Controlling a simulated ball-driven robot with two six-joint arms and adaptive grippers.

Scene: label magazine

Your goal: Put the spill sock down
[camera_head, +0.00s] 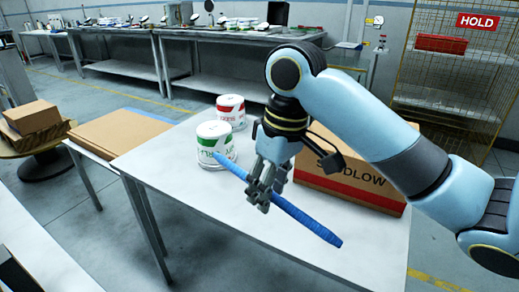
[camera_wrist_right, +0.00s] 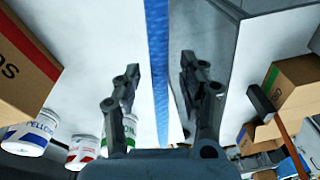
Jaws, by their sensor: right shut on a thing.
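The spill sock (camera_head: 308,220) is a long blue tube, slanting from beside the green-labelled can down to the lower right in the head view. My right gripper (camera_head: 263,190) is shut on it near its middle. In the right wrist view the sock (camera_wrist_right: 156,45) runs straight between the two fingers (camera_wrist_right: 160,75). The sock is over the white table (camera_head: 185,187); I cannot tell whether it touches the top. My left gripper is not in view.
A green-labelled can (camera_head: 215,147) and a red-labelled can (camera_head: 231,110) stand at the table's back left. A cardboard box (camera_head: 345,183) stands behind the gripper to the right. The table's front left is clear. A flat carton (camera_head: 118,132) lies beyond its left edge.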

